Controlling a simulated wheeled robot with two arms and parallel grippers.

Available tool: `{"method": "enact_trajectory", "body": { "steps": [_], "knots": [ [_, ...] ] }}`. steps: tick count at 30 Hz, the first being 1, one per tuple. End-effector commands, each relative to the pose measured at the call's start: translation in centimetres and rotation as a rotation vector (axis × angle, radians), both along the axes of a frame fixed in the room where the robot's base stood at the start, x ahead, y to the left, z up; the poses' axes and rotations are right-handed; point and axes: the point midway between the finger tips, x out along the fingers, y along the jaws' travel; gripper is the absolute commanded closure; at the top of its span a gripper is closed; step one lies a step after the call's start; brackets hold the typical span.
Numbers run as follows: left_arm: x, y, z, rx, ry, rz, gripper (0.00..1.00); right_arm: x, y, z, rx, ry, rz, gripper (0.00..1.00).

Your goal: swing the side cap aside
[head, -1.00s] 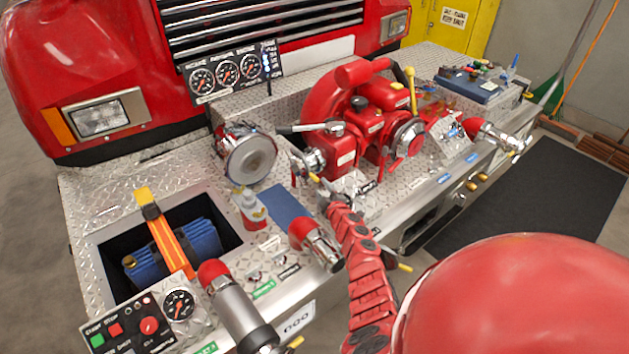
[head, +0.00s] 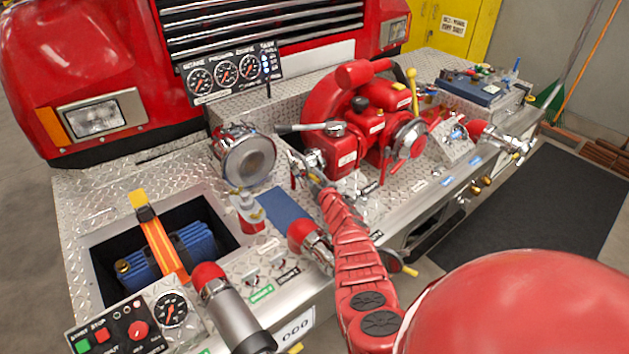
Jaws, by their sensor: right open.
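The red bumper pump (head: 372,125) stands on the diamond-plate deck, with a chrome outlet fitting (head: 313,158) on its near-left side. The side cap appears to be at this fitting, but it is small and partly hidden, so I cannot tell whether it is closed or swung out. My right arm reaches up from the bottom right. My right gripper (head: 312,176) is open, just below and beside the fitting. Its fingers are small and partly hidden by my wrist, and I cannot tell whether they touch the cap. My left gripper is not in view.
A large round silver-faced fitting (head: 248,160) stands left of the pump. A red-and-white bottle (head: 247,212) and a red-and-chrome nozzle (head: 311,243) are near my forearm. A blue tool case (head: 474,88) sits at the back right. An open well (head: 107,258) holds blue hose.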

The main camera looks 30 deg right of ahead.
Motion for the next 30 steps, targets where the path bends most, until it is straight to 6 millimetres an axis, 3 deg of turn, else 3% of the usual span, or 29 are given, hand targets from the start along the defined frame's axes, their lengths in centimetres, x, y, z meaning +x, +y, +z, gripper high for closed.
{"method": "enact_trajectory", "body": {
  "steps": [2,10,30],
  "knots": [
    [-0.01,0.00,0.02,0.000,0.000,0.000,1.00,0.00,0.02,0.01,0.000,0.000,0.000,0.50],
    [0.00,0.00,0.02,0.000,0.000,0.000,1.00,0.00,0.03,0.01,0.000,0.000,0.000,0.99],
    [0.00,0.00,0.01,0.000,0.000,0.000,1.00,0.00,0.05,0.00,0.001,0.000,0.000,1.00]
  ]
}}
